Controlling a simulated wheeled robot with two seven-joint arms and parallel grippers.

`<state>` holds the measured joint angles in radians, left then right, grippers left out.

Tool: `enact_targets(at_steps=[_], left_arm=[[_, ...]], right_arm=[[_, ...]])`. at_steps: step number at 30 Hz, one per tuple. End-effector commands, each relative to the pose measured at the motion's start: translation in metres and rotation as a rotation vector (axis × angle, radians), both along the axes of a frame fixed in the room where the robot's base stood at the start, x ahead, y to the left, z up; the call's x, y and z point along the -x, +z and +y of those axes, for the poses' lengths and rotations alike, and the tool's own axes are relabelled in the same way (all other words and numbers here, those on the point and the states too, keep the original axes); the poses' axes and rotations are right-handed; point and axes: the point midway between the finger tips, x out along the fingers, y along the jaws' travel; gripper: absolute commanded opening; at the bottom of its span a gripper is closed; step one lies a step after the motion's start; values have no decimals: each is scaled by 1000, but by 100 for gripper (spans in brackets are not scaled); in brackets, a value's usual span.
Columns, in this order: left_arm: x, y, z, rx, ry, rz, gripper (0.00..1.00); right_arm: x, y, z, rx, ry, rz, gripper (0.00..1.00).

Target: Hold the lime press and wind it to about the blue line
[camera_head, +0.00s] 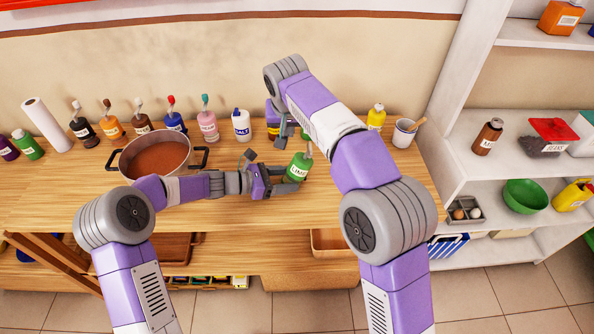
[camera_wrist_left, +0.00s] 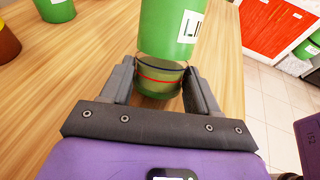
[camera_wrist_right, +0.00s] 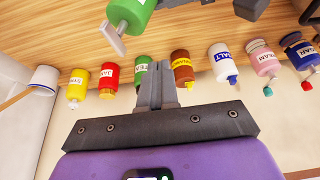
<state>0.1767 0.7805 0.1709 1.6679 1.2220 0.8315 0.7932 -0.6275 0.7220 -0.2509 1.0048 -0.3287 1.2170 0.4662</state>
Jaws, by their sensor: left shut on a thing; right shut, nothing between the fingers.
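The lime press (camera_head: 297,168) is a green bottle-like body with a white label. My left gripper (camera_head: 284,178) is shut on its clear lower part, one finger on each side. In the right wrist view the press (camera_wrist_right: 130,12) is at the top, with a pale lever sticking out. My right gripper (camera_head: 283,132) is shut and empty, behind the press and apart from it; its closed fingers show in its wrist view (camera_wrist_right: 158,75).
A pot (camera_head: 157,158) of brown contents stands left of my left gripper. Several labelled bottles line the wall, including a salt bottle (camera_head: 241,125) and a yellow one (camera_head: 376,117). A cup (camera_head: 404,133) stands at the right. The table's front left is clear.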

Motion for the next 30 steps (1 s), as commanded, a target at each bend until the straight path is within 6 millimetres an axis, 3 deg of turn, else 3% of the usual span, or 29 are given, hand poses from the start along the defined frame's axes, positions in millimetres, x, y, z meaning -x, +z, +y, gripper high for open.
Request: enact_targets(at_steps=[11, 24, 30], left_arm=[[2, -5, -1, -6, -4, 9, 29], [2, -5, 0, -6, -3, 8, 29], [2, -5, 0, -6, -3, 8, 29]], right_arm=[[24, 42, 24, 0, 1, -1, 0], [25, 1, 24, 1, 0, 2, 0], [24, -9, 24, 0, -1, 0, 0]])
